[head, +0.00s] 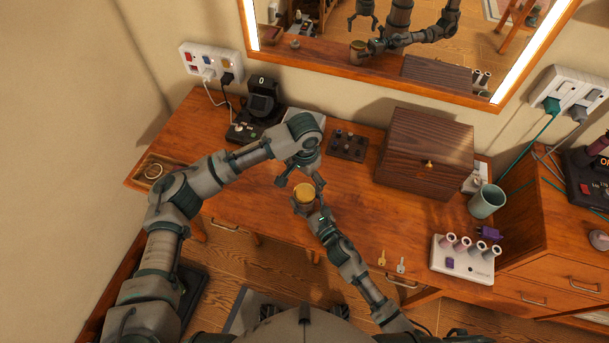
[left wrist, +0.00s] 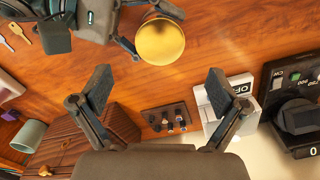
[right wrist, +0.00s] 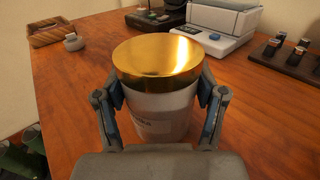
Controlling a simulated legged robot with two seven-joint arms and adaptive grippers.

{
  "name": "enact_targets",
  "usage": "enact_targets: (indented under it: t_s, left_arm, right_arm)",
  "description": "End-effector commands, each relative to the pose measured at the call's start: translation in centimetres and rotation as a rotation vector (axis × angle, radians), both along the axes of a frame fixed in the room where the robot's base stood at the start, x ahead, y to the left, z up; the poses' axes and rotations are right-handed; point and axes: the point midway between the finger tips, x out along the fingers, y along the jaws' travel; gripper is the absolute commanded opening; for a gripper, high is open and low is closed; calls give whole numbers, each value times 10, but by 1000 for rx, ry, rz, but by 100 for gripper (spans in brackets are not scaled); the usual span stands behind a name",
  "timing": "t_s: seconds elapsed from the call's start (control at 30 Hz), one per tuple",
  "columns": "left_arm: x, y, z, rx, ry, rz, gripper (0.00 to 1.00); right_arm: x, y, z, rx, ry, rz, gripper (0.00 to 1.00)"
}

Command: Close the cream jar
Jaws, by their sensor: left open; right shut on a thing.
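The cream jar (right wrist: 160,115) is a white jar with a shiny gold lid (right wrist: 157,62) on top, seen closely in the right wrist view. The gold lid also shows in the head view (head: 303,191) and in the left wrist view (left wrist: 160,42). My right gripper (right wrist: 160,95) is shut on the jar's body, one finger on each side. My left gripper (left wrist: 165,85) is open and empty. It also shows in the head view (head: 299,180), just above and behind the jar. I cannot tell whether the lid is fully seated.
A wooden box (head: 425,155) stands at the back right of the desk (head: 250,190). A green cup (head: 487,201) and a white roller set (head: 462,260) stand farther right. Keys (head: 382,257) lie near the front edge. A dark small rack (head: 347,146) is behind the jar.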

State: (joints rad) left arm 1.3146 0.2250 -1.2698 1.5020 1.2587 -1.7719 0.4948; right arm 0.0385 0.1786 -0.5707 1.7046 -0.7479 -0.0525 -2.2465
Motion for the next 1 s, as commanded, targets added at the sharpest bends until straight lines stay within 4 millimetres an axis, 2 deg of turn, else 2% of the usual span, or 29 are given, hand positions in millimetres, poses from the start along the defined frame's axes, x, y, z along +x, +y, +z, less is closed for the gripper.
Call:
enact_targets:
  t_s: [0.2, 0.4, 0.6, 0.83, 0.87, 1.0]
  left_arm:
    - [0, 1, -35, 1, 3, 1, 98]
    - [0, 0, -60, 1, 2, 0, 98]
    - [0, 0, -70, 1, 1, -1, 98]
    - [0, 0, -70, 1, 1, -1, 98]
    - [0, 0, -70, 1, 1, -1, 93]
    - [0, 0, -70, 1, 1, -1, 58]
  right_arm:
    - [0, -1, 0, -1, -1, -1, 0]
    - [0, -1, 0, -1, -1, -1, 0]
    - [0, -1, 0, -1, -1, -1, 0]
    - [0, -1, 0, -1, -1, -1, 0]
    - [0, -1, 0, -1, -1, -1, 0]
    - [0, -1, 0, -1, -1, -1, 0]
